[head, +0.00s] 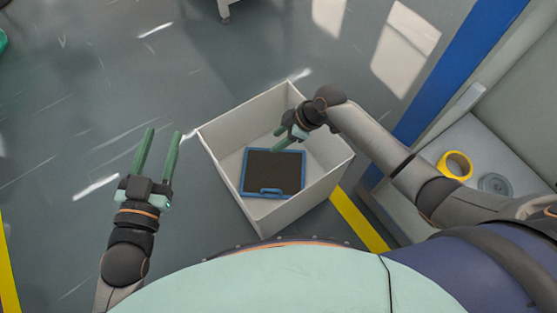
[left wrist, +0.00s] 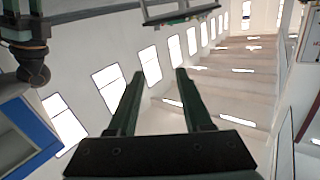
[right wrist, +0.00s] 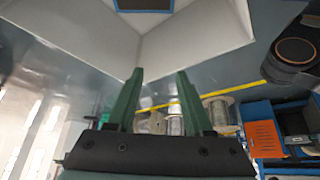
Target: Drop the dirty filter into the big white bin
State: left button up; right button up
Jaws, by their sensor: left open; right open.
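The dirty filter (head: 272,172), a dark panel in a blue frame with a handle, lies flat on the floor of the big white bin (head: 225,183). A blue-edged corner of the filter (right wrist: 143,4) shows at the top of the right wrist view, with the white bin's walls (right wrist: 190,45) around it. My right gripper (head: 279,140) is open and empty over the bin, above the filter's far edge, apart from it. My left gripper (head: 164,133) is open and empty, left of the bin. It also shows in the left wrist view (left wrist: 160,75) with nothing between its fingers.
A grey shelf at the right holds a yellow tape roll (head: 455,166) and a grey roll (head: 494,185). A blue post (head: 450,75) stands beside it. Yellow floor tape (head: 357,220) runs by the bin. The floor left of the bin is clear.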

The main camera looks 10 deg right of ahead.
pick_arm(q)
jog(key=s+f+n+g+p, duration=0.1)
jog(key=s+f+g, duration=0.3)
jog(key=f, duration=0.4)
jog(key=s+f+n+g+y+p, duration=0.1)
jog(key=s+f+g, duration=0.3)
jog(key=f, duration=0.4)
jog(key=shift+d+y+p, duration=0.2)
jog(key=shift+y+p, duration=0.1)
jog(key=shift+p, duration=0.55)
pick_arm(e)
jog(key=v, duration=1.2)
